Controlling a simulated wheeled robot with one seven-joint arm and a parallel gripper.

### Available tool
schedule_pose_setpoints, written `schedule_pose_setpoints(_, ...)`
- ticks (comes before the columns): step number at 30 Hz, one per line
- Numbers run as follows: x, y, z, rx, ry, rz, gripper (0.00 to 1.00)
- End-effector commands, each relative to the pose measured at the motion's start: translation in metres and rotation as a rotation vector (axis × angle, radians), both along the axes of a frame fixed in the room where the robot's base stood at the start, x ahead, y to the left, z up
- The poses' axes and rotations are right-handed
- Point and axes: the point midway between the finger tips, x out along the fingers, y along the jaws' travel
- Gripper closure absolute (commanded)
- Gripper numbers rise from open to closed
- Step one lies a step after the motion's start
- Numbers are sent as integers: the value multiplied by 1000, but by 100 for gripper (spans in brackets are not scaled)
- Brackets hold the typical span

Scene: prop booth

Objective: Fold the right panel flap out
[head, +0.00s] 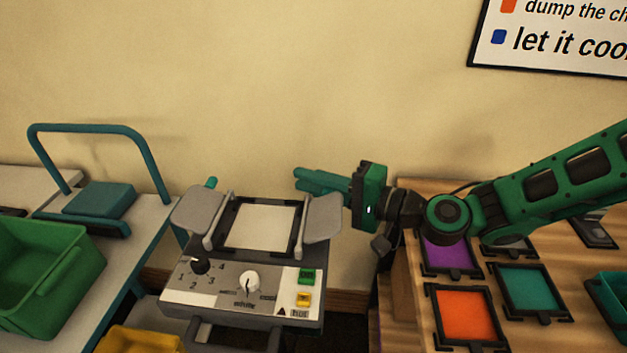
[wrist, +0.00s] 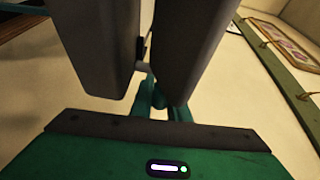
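The machine (head: 240,295) has a pale square plate in a dark frame on top, with a grey flap on each side. The right panel flap (head: 322,218) stands out at the plate's right edge, tilted; its exact angle is hard to tell. My gripper (head: 298,179) has green fingers pointing left, just behind and above this flap in the head view. The fingers lie close together with nothing visible between them. In the wrist view, large grey panels (wrist: 195,50) fill the upper middle and partly hide the fingers (wrist: 160,100). I cannot tell whether they touch.
The left flap (head: 197,210) sits opposite. Knobs and buttons are on the machine's front. A green bin (head: 45,275) and a teal-handled device (head: 100,200) stand left. A wooden table with coloured framed tiles (head: 466,314) is at right. A wall is behind.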

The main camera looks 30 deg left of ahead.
Motion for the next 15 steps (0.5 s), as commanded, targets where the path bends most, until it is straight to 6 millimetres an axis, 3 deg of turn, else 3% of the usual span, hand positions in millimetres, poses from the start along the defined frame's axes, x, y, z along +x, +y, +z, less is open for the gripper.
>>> schedule_pose_setpoints(15, 0, -1, -1, 98, 46, 3, 100)
